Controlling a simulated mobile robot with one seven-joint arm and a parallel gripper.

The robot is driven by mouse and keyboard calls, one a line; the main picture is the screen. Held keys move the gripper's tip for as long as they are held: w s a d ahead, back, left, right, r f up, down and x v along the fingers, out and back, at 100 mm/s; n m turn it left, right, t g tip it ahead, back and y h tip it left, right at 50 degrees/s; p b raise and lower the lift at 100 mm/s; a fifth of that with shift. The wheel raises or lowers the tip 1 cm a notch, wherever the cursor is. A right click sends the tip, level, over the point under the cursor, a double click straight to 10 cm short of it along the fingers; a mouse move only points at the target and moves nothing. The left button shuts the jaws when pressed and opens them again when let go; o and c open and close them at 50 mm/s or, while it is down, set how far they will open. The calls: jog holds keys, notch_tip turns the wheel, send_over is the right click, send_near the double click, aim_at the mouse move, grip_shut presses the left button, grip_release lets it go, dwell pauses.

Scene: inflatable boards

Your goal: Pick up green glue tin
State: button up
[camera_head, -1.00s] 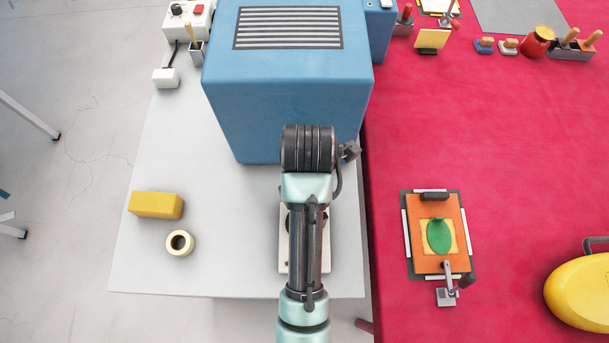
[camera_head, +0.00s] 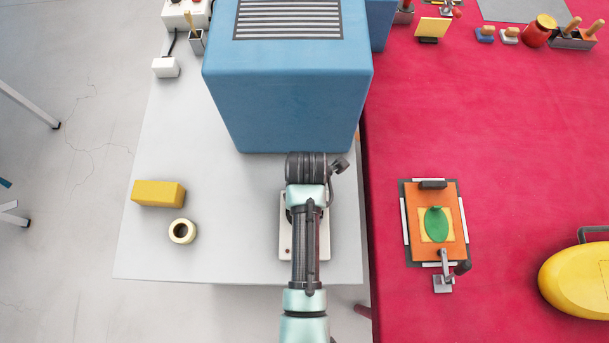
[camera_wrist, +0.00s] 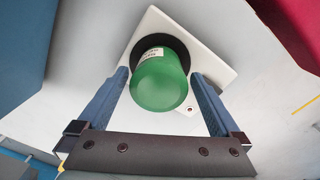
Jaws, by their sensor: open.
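The green glue tin (camera_wrist: 160,82) shows in the wrist view, with a small white label near its far end and a dark ring around its base. It stands on a white plate (camera_wrist: 205,60). My gripper (camera_wrist: 158,80) is open, with one blue-grey finger on each side of the tin. I cannot tell whether the fingers touch it. In the head view my arm hides the tin, and the white plate (camera_head: 286,240) shows partly beside the arm.
A large blue box (camera_head: 290,100) stands just beyond my arm. A yellow block (camera_head: 158,194) and a tape roll (camera_head: 182,231) lie to the left on the grey table (camera_head: 240,265). The red table (camera_head: 500,130) to the right holds an orange clamped board (camera_head: 455,240).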

jog(key=shift+f, duration=0.85)
jog(key=shift+w, duration=0.1)
grip_shut()
